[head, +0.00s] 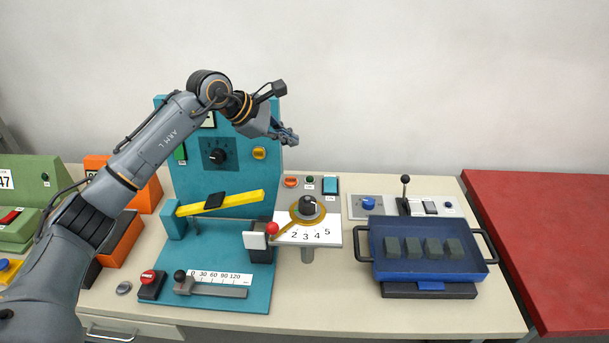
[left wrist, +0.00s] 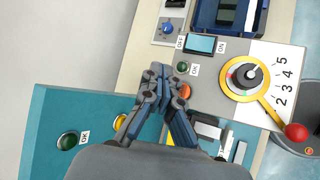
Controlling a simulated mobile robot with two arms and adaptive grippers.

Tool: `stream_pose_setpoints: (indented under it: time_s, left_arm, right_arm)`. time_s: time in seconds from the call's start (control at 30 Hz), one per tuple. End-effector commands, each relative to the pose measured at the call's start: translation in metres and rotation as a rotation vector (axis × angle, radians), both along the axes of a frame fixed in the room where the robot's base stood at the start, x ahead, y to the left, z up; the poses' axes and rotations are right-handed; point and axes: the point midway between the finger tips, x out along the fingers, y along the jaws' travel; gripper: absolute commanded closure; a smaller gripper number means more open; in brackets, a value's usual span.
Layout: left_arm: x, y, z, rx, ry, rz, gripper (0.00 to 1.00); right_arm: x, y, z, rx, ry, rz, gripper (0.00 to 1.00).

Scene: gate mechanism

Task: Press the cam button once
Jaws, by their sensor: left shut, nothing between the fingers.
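No readable label marks the cam button, so I cannot tell which button it is. The orange button (left wrist: 184,91) also shows in the left wrist view, right of my fingers. A yellow button (head: 259,153) is on the upright teal panel, and shows partly beside my gripper in the wrist view (left wrist: 120,121). My left gripper (head: 289,137) is shut and empty, raised in front of the panel. Its fingers (left wrist: 158,75) meet at the tips. My right gripper is not visible.
A yellow bar (head: 220,203) crosses the teal machine. A numbered dial (head: 307,208) with a red-knobbed lever stands right of it. A red button (head: 148,278) is at the front left. A blue tray (head: 430,270) holds several dark blocks at the right.

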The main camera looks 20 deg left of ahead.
Motion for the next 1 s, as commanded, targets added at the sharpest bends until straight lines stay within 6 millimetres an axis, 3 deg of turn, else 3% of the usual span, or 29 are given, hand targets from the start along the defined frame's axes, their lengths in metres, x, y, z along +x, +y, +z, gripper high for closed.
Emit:
stream_pose_setpoints:
  time_s: [0.3,0.53,0.73,1.0]
  left_arm:
    - [0.000,0.000,0.000,0.002,0.001,0.000,1.00]
    - [0.000,0.000,-0.010,0.001,0.001,0.000,1.00]
    - [0.000,0.000,-0.032,0.000,0.001,-0.001,1.00]
    - [0.000,0.000,-0.072,-0.001,0.000,0.001,1.00]
  right_arm:
    - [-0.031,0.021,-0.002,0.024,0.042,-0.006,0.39]
    - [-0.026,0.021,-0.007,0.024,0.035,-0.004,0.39]
    - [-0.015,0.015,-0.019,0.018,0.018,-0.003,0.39]
    - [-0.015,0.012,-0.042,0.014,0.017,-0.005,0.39]
